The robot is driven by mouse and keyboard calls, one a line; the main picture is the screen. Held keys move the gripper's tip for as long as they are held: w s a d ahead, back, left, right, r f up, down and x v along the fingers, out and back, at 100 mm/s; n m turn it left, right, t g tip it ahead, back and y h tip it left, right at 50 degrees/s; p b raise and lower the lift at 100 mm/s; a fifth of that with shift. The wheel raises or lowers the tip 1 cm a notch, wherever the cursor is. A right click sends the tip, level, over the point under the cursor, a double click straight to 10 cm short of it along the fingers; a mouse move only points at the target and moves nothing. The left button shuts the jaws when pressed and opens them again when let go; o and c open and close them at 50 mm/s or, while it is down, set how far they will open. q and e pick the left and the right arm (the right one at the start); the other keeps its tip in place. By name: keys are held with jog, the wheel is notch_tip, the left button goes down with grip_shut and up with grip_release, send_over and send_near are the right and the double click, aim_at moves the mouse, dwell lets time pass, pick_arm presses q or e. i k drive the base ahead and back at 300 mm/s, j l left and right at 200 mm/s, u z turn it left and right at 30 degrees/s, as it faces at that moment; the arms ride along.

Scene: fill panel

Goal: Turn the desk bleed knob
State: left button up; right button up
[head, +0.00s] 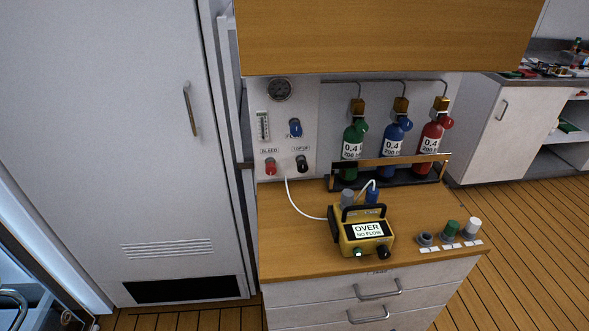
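A red knob (270,166) sits under the label BLEED on the white wall panel (305,110) above the left part of the wooden desk (285,245). A black knob (302,163) is to its right under a second label, and a blue knob (295,127) is higher up. A round gauge (279,89) is at the panel's top. A yellow meter (366,232) stands on the desk, its screen reading OVER NO FLOW, with a green knob and a black knob on its front. Neither of my grippers is in view.
Green (354,140), blue (396,136) and red (432,140) bottles stand in a rack behind the meter. A white hose (296,205) runs from the panel to the meter. Several small capped pieces stand at the desk's right. A wooden cabinet (380,35) overhangs the panel.

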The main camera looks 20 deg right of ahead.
aim_at(271, 168)
jog(key=i+j+z, duration=0.1)
jog(key=z, duration=0.25)
jog(key=j+z, duration=0.15)
jog(key=z, duration=0.2)
jog(key=i+j+z, duration=0.1)
jog(key=z, duration=0.25)
jog(key=i+j+z, duration=0.2)
jog(key=j, duration=0.25)
jog(key=j+z, duration=0.2)
jog(key=j, duration=0.25)
jog(key=k, duration=0.05)
